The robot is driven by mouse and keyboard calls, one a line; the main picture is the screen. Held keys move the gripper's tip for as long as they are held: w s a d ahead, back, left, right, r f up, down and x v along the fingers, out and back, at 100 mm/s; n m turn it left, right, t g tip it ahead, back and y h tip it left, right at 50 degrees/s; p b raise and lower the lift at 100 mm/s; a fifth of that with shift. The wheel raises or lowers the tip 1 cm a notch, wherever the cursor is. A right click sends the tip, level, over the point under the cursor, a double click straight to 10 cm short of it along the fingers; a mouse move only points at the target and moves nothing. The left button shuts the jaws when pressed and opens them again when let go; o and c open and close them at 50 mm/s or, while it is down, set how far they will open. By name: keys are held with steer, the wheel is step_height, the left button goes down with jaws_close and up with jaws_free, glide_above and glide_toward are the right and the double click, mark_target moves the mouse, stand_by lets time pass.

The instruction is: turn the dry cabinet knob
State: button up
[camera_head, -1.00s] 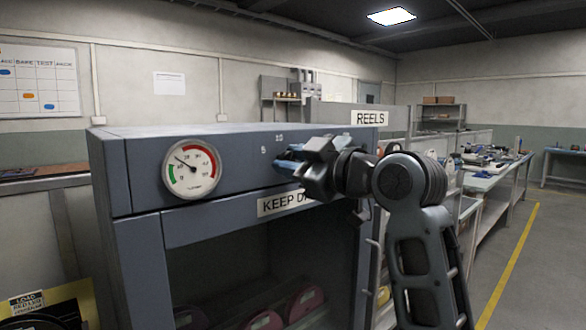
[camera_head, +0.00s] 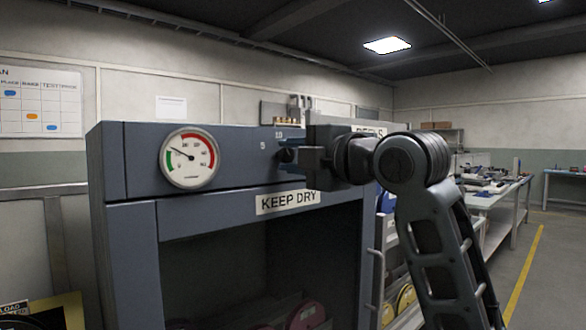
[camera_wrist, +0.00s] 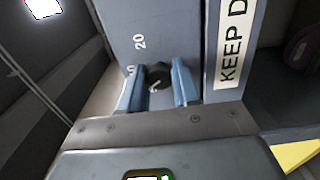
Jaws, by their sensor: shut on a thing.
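The dry cabinet (camera_head: 135,240) is a dark grey-blue box with a "KEEP DRY" label (camera_head: 288,201) and a round dial gauge (camera_head: 190,158) on its upper panel. The knob (camera_head: 286,156) is small and black, on the panel to the right of the gauge. In the wrist view the knob (camera_wrist: 159,76) has a pale pointer mark and sits between the two blue fingers. My gripper (camera_head: 291,156) is shut on the knob, reaching in from the right. Printed numbers, one reading 20, show beside the knob. The gripper body hides part of the panel's right end.
Yellow reels (camera_head: 404,298) stand on a rack to the right. A long workbench (camera_head: 494,205) with items on it is farther right, with clear floor beside a yellow line (camera_head: 523,275).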

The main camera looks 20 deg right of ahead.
steer(key=n+b, duration=0.3)
steer(key=n, duration=0.2)
steer(key=shift+f+n, duration=0.15)
steer(key=shift+n, duration=0.25)
steer(key=shift+a, duration=0.1)
stand_by(0.3)
steer(key=o, duration=1)
steer(key=shift+o, duration=0.2)
steer(key=v, duration=0.7)
steer(key=shift+s+d, duration=0.2)
steer(key=shift+s, duration=0.15)
